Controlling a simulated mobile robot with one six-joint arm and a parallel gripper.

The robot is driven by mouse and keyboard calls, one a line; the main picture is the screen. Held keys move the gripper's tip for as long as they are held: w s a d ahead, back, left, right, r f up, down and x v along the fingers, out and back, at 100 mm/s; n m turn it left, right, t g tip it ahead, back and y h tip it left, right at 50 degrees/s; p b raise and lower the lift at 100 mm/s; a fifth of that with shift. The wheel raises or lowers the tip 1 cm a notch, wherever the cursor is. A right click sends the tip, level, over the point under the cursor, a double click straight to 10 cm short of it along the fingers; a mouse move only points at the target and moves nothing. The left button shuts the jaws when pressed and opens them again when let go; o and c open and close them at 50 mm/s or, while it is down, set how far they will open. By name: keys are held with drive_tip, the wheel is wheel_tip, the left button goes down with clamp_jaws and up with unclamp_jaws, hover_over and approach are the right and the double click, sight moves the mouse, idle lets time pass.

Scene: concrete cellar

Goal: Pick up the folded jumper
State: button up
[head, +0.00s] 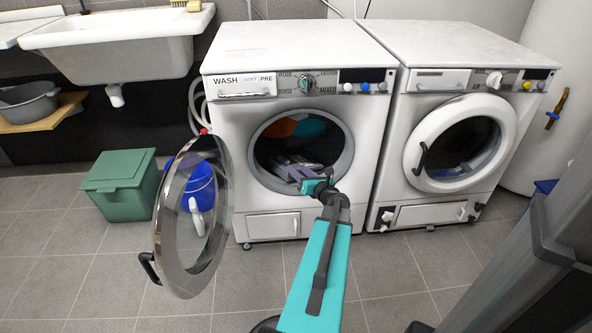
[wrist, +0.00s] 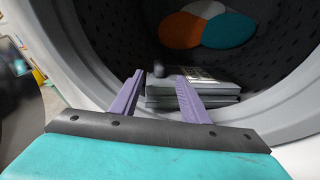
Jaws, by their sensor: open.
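The folded jumper (wrist: 165,101) appears to be the grey, layered bundle lying low inside the washer drum, with a paler striped patch on top. It also shows in the head view (head: 290,160), just inside the round opening. My gripper (wrist: 161,84) is open and empty, its two purple fingers reaching in through the opening. In the wrist view the fingertips stand on either side of the bundle's near face; I cannot tell whether they touch it. In the head view my gripper (head: 303,172) is at the lower part of the opening and hides part of the bundle.
The washer (head: 222,170) has its round door (head: 167,230) swung open to the left. The drum rim (wrist: 262,128) curves close below and right of my gripper. Orange, white and teal rounded shapes (wrist: 228,30) show at the drum's back. A closed dryer (head: 388,180) stands right; a green bin (head: 125,200) left.

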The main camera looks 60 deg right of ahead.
sight(289, 162)
drive_tip(key=shift+b+x, duration=0.4)
drive_tip(key=shift+x, duration=1.6)
drive_tip(key=shift+b+x, duration=1.2)
drive_tip(key=shift+x, duration=1.35)
drive_tip(key=shift+r, duration=0.1)
clamp_jaws()
